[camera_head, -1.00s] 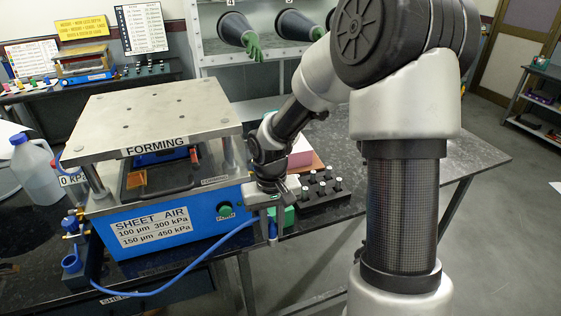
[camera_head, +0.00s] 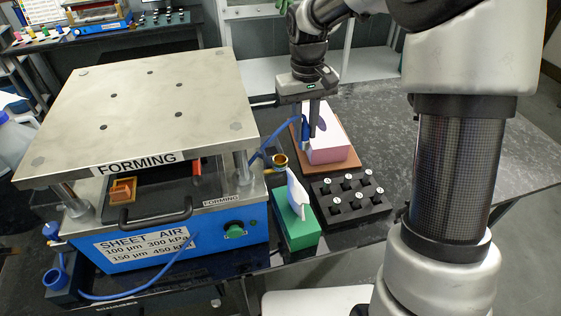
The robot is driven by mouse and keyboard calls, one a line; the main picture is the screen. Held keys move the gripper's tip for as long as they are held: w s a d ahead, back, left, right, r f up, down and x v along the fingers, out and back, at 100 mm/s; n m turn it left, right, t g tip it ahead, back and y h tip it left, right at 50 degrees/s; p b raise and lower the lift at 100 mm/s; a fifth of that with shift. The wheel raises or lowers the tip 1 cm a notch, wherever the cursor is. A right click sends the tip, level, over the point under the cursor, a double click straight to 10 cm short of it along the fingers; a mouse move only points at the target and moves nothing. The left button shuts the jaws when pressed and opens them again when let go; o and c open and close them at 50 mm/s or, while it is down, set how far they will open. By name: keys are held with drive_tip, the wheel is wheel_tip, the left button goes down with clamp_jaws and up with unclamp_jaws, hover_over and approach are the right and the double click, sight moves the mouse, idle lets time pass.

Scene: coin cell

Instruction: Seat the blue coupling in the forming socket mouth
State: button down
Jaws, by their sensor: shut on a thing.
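My gripper (camera_head: 312,130) points down behind the right rear of the forming press, shut on the blue coupling (camera_head: 305,132). The coupling looks upright, partly hidden by the fingers, and the blue hose (camera_head: 268,143) runs from it to the left. A brass-coloured round mouth (camera_head: 280,160), which looks like the forming socket mouth, sits beside the press's right side. The coupling is above and to the right of this mouth in the picture, apart from it. The forming press (camera_head: 140,115) has a metal top plate on posts and a blue base.
A pink block (camera_head: 327,147) on a brown board stands close behind the fingers. A green box (camera_head: 297,228) with a white piece and a black rack (camera_head: 350,200) of several vials stand in front. An empty blue holder (camera_head: 60,272) is at lower left.

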drive_tip(key=w+a+r+n, duration=0.2)
drive_tip(key=a+r, duration=0.4)
drive_tip(key=r, duration=0.3)
wheel_tip(320, 180, down, 17)
drive_tip(key=shift+w+f, duration=0.1)
drive_tip(key=shift+f, duration=0.1)
drive_tip(key=shift+f, duration=0.1)
drive_tip(key=shift+f, duration=0.15)
drive_tip(key=c, duration=1.6)
unclamp_jaws()
drive_tip(key=shift+o, duration=0.2)
